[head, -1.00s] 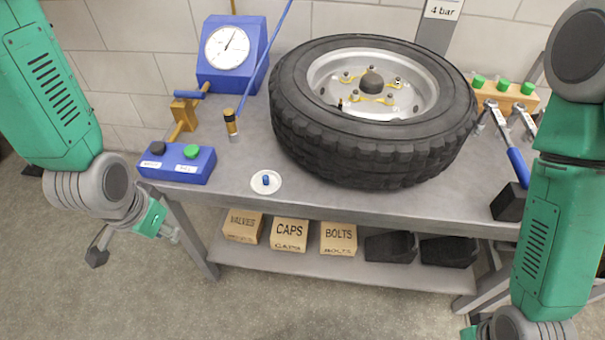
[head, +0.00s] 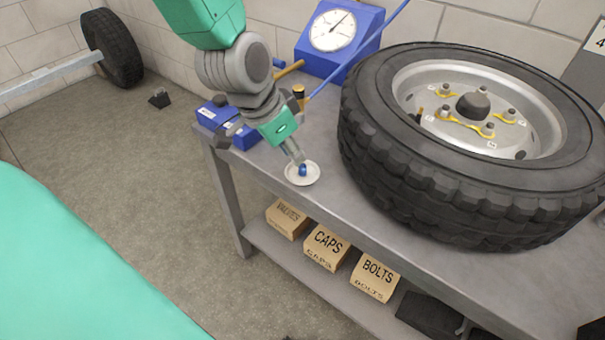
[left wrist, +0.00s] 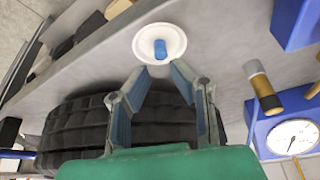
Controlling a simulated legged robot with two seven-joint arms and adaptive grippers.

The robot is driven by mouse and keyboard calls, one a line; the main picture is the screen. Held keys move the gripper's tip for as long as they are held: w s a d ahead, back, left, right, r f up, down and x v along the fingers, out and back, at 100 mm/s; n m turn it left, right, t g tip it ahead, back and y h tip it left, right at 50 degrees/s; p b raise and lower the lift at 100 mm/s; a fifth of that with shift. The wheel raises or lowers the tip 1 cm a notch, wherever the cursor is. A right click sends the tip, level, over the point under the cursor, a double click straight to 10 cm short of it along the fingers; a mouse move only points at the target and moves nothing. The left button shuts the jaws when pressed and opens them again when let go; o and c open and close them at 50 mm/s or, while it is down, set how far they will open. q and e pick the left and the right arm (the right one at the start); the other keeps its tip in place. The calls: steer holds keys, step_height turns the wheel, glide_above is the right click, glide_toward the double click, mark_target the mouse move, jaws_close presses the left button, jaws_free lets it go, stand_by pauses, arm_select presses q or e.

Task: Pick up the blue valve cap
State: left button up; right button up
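The blue valve cap (head: 303,170) lies on a small white round dish (head: 313,178) near the front edge of the workbench. In the left wrist view the cap (left wrist: 160,48) shows at the middle of the dish (left wrist: 177,37). My left gripper (head: 298,157) reaches down over the bench, its fingertips close to the cap. In the left wrist view the gripper (left wrist: 159,68) is open, with a gap between its fingertips, and the cap appears just beyond them. I cannot tell whether a finger touches the dish. My right gripper is out of view.
A large tyre (head: 400,165) lies on the bench (head: 335,210) just right of the dish. A blue box with buttons (head: 243,137) and a blue gauge (head: 335,30) stand behind and left. Boxes marked CAPS (head: 327,247) and BOLTS (head: 374,277) sit on the lower shelf.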

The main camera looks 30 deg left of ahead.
mark_target(301, 166)
arm_select(q)
steer(key=shift+w+d+f, duration=0.1)
steer(key=shift+d, duration=0.4)
steer(key=shift+w+d+f, duration=0.1)
steer(key=shift+d, duration=0.35)
steer(key=shift+w+f+b, duration=0.1)
steer(key=shift+f+b, duration=0.25)
steer(key=f, duration=0.1)
steer(key=w+a+f+b, duration=0.1)
steer(key=a+f+b, duration=0.1)
steer(key=f, duration=0.1)
steer(key=shift+w+a, duration=0.1)
steer(key=shift+w, duration=0.05)
steer(key=shift+f, duration=0.25)
steer(key=shift+d, duration=0.55)
steer(key=shift+w+d+r, duration=0.1)
steer(key=shift+w+d, duration=0.05)
steer(key=shift+d, duration=0.2)
steer(key=c, duration=0.3)
steer(key=shift+a, duration=0.5)
jaws_close()
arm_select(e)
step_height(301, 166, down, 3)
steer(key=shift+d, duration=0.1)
arm_select(q)
steer(key=shift+d, duration=0.15)
